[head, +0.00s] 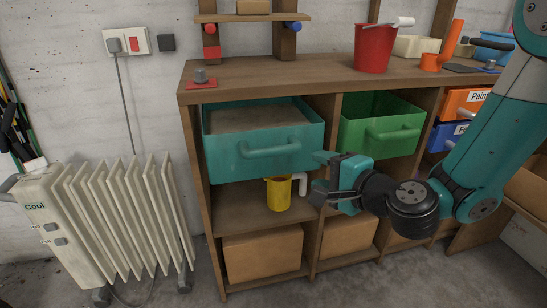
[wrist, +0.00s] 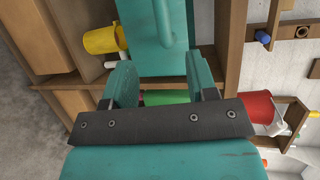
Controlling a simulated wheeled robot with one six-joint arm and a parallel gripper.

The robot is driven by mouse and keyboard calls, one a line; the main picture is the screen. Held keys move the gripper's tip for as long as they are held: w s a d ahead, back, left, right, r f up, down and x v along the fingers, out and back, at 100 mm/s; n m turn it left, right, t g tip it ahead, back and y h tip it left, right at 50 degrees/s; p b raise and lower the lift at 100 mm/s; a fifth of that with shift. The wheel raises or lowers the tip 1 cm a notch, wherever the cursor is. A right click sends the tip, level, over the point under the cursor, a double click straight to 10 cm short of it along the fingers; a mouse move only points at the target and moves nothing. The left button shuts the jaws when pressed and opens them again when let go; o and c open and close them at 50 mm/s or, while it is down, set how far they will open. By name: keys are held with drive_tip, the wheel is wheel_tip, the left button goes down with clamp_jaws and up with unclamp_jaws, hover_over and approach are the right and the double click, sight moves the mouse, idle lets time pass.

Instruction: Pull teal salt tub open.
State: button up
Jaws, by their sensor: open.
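The teal salt tub (head: 228,155) sits in the upper left bay of the wooden shelf, its front standing out and pale contents (head: 255,117) showing inside. Its bar handle (head: 270,148) runs across the front. In the wrist view the tub (wrist: 142,35) is at the top middle, with the handle (wrist: 164,25) turned upright in the picture. My gripper (head: 322,174) is open and empty, right of and slightly below the handle in the head view. In the wrist view the gripper (wrist: 163,85) has its fingers apart, with the handle beyond them, apart from both.
A green tub (head: 380,142) stands out of the bay to the right. A yellow mug (head: 278,193) and a white pipe elbow are on the shelf below. A red bucket (head: 373,50) stands on top. A white radiator (head: 120,220) stands at left. Floor before the shelf is clear.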

sight(277, 152)
drive_tip(key=p+x, duration=0.5)
drive_tip(key=x, duration=1.1)
drive_tip(key=shift+r, duration=0.1)
clamp_jaws()
